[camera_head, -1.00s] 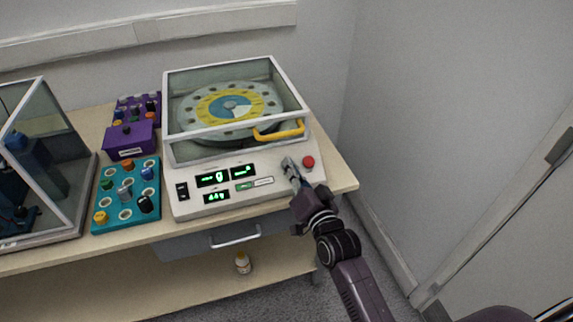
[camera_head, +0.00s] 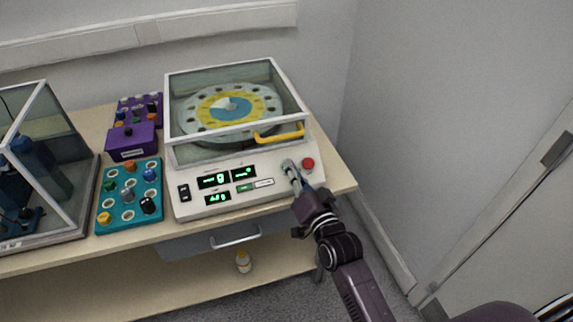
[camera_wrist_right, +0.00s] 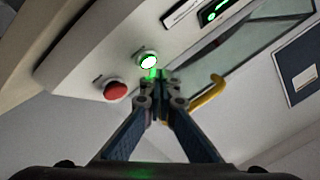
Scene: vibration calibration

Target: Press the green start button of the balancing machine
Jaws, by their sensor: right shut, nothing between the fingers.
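The balancing machine (camera_head: 255,196) is a pale box with a sloping front panel on the table. Its green start button (camera_wrist_right: 148,60) glows brightly in the right wrist view, beside a red button (camera_wrist_right: 115,90). The red button (camera_head: 308,163) also shows at the panel's right in the head view. My right gripper (camera_wrist_right: 155,77) is shut and empty. Its fingertips are at the green button's edge; I cannot tell whether they touch it. In the head view my right gripper (camera_head: 290,170) partly covers the button. My left gripper is not in view.
A clear lid with a yellow handle (camera_head: 280,133) covers the machine's disc (camera_head: 228,108). A teal tray of knobs (camera_head: 128,195), purple boxes (camera_head: 130,142) and a glass case (camera_head: 40,160) stand to the left. A wall is close on the right.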

